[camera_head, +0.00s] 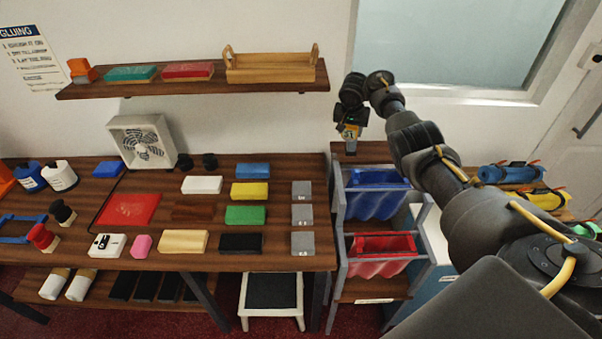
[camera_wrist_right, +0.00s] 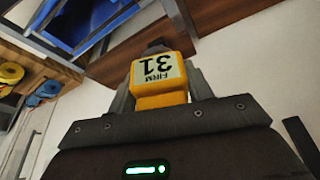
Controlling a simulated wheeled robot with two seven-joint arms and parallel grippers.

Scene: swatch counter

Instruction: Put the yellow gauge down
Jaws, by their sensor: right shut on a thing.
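The yellow gauge (camera_wrist_right: 161,99) has a pale label reading "FIRM 31", upside down in the right wrist view, and a dark end beyond it. My right gripper (camera_wrist_right: 161,92) is shut on it, one finger on each side. In the head view the gauge (camera_head: 350,132) hangs below my right gripper (camera_head: 349,124), in front of the wall at the left end of the bin rack's wooden top (camera_head: 372,153). I cannot tell how far the gauge is from that top. My left gripper is not in view.
The rack holds a blue bin (camera_head: 376,196) and a red bin (camera_head: 383,243). To its left, the counter (camera_head: 280,262) carries colored blocks, grey plates (camera_head: 302,215) and a fan (camera_head: 141,143). A wall shelf (camera_head: 190,84) hangs above. The rack top looks mostly clear.

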